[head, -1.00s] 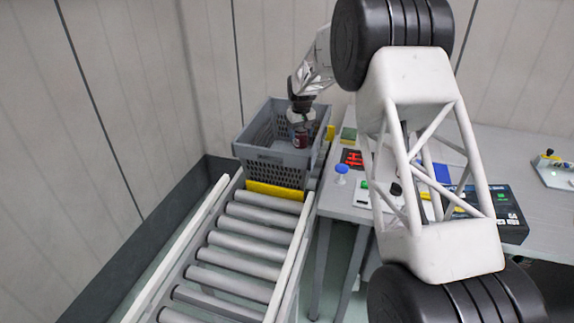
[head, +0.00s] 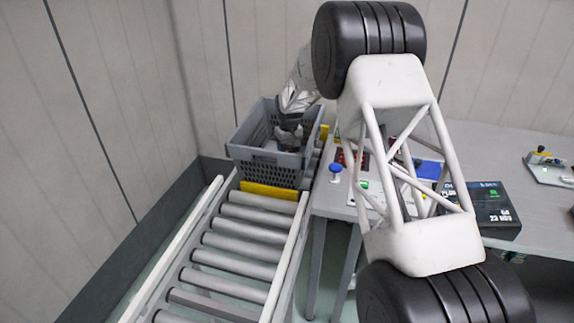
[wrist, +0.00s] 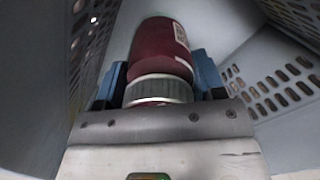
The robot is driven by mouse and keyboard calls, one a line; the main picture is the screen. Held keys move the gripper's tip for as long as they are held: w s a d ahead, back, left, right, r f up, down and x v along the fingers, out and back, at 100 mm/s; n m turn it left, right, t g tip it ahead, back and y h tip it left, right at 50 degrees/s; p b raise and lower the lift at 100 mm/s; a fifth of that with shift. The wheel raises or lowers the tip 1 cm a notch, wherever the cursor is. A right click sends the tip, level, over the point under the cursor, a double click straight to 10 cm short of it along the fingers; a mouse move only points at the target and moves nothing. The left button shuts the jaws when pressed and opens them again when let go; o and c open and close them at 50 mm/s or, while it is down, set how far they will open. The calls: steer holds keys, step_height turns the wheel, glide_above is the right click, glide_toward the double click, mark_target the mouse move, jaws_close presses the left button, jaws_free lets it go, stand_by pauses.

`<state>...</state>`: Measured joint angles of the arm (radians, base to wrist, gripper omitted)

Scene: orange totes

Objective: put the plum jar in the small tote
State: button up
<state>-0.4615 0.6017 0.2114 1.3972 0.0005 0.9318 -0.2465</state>
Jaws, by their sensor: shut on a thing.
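The plum jar (wrist: 160,48) shows in the wrist view as a dark red body with a pale label and a ridged grey lid. My gripper (wrist: 158,78) is shut on it, with a blue-padded finger on each side near the lid. The small tote (head: 262,168) is a grey crate with slotted walls at the end of a roller conveyor. In the head view my gripper (head: 288,136) is down inside the tote's opening. There the jar is hidden, and I cannot tell whether it touches the tote floor.
The roller conveyor (head: 238,242) runs toward me, with a yellow stop bar (head: 268,191) before the tote. A table on the right holds a blue-topped button (head: 335,170) and a black box (head: 482,205). The tote's slotted walls stand close around my gripper.

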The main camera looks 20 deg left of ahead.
steer(key=shift+f, duration=1.9)
steer(key=shift+f, duration=1.85)
steer(key=o, duration=1.2)
steer(key=shift+f, duration=0.15)
steer(key=shift+o, duration=0.2)
step_height(320, 180, up, 12)
steer(key=shift+r, duration=0.1)
